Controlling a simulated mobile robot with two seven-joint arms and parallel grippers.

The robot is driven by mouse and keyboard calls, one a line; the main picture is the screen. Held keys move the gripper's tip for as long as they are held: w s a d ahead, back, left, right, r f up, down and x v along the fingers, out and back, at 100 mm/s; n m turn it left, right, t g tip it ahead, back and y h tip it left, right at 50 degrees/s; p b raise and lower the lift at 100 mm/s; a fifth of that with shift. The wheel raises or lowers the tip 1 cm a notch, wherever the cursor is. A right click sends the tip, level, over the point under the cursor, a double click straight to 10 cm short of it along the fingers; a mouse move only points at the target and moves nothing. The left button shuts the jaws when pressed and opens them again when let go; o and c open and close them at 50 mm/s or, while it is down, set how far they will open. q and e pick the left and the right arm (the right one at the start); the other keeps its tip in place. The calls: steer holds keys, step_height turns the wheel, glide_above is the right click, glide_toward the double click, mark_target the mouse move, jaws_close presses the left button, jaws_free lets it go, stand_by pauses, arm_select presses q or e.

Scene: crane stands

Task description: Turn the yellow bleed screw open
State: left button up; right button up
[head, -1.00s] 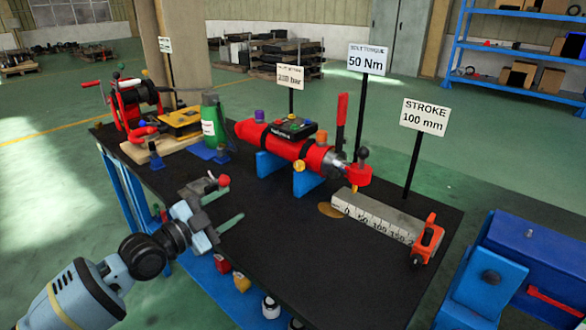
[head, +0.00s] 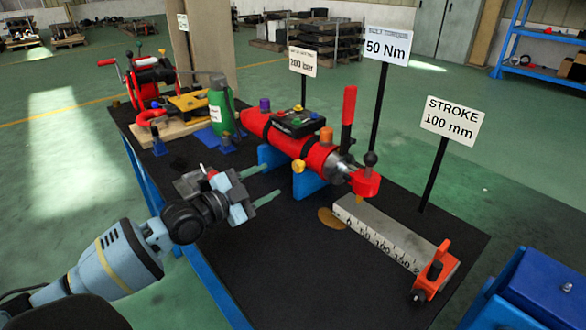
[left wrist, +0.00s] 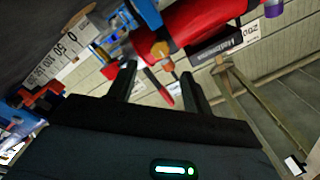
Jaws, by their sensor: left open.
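The yellow bleed screw (head: 299,166) is a small round knob on the near side of the red cylinder (head: 318,157), which lies on blue supports on the black table. My left gripper (head: 272,182) is open and empty, its two greenish fingers pointing toward the cylinder. The fingertips are left of the screw and apart from it. In the left wrist view the open fingers (left wrist: 158,75) reach toward the red cylinder (left wrist: 205,20). An orange-yellow knob (left wrist: 160,49) shows between them, but I cannot tell whether it is the screw. My right gripper is not in view.
An orange cap (head: 326,136) and a control box (head: 297,123) sit on the cylinder. A green bottle (head: 220,108) stands left of it, a grey ruler block (head: 385,230) to its right. Sign posts stand behind. The front of the black table (head: 300,265) is clear.

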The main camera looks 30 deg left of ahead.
mark_target(296, 167)
arm_select(q)
steer(key=shift+x, duration=3.9)
steer(key=c, duration=1)
